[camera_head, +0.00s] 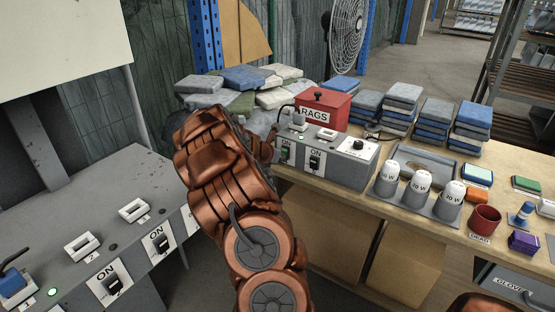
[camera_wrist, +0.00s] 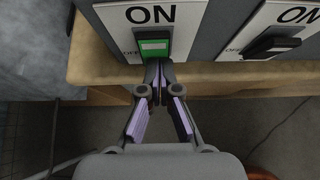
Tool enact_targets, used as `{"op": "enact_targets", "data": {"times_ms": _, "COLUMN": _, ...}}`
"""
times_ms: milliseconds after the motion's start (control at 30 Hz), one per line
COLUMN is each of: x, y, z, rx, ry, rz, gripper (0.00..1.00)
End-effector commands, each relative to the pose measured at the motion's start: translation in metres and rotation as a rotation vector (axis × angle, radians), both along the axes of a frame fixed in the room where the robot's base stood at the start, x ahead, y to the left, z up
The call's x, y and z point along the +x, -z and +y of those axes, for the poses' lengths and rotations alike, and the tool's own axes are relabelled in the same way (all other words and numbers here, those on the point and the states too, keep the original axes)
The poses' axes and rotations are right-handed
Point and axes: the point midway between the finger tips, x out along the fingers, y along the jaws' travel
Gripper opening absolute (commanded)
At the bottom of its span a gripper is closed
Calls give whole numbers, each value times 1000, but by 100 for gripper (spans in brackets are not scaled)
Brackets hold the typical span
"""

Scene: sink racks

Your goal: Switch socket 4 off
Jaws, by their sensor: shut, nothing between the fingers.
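A grey socket box (camera_head: 352,169) stands on the wooden bench, with two ON/OFF switches on its front. Its left switch (camera_head: 285,153) shows green and also appears in the wrist view (camera_wrist: 154,47) under an ON label. The right switch (camera_head: 315,161) is black and shows in the wrist view (camera_wrist: 270,47). I cannot read which socket number belongs to which switch. My gripper (camera_wrist: 157,72) is shut and empty, its fingertips at the lower edge of the green switch. I cannot tell whether they touch it. In the head view my arm hides most of the gripper.
A red RAGS box (camera_head: 323,112) stands behind the socket box, with stacked cloths (camera_head: 258,78) to its left. A grey panel (camera_head: 90,200) with more sockets and switches is at the left. The bench edge (camera_wrist: 250,75) runs below the switches.

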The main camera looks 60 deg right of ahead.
Motion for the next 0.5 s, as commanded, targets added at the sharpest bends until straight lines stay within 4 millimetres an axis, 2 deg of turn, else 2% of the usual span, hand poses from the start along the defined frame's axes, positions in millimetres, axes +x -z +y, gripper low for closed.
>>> {"op": "enact_targets", "data": {"times_ms": 500, "x": -1, "y": 4, "z": -3, "rx": -23, "ry": 1, "rz": 1, "gripper": 0}}
